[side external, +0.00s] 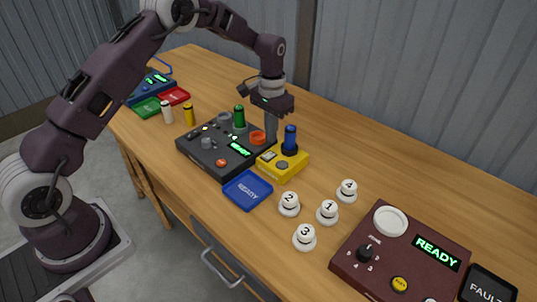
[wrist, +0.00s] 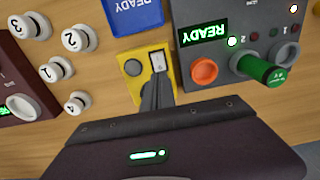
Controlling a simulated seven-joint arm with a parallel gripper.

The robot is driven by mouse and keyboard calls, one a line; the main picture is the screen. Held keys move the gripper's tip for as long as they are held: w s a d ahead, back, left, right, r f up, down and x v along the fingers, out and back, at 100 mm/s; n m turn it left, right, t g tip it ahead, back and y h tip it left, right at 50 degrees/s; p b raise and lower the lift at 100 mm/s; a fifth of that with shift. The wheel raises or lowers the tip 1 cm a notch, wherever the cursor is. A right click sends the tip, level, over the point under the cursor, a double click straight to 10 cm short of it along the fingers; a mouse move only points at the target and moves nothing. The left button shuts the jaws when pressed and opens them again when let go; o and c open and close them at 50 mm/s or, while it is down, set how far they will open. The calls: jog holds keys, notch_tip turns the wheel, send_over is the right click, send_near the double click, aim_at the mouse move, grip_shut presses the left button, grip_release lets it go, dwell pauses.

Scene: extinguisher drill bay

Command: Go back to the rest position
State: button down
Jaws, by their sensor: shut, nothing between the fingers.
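My gripper (side external: 271,138) is shut and empty, pointing down over the work table. In the wrist view its closed fingertips (wrist: 158,78) lie in front of the yellow box (wrist: 128,75), close to a pale switch (wrist: 158,62). I cannot tell whether they touch it. The blue cylinder does not show in the wrist view.
A green cylinder (side external: 239,117) stands on the black console. A blue tray (side external: 248,190), several numbered white knobs (side external: 327,211) and a dark red console (side external: 345,258) lie nearer. White (side external: 167,112) and yellow (side external: 189,115) cylinders stand left. The table's back right is clear.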

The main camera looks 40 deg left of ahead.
jog(key=shift+r, duration=1.05)
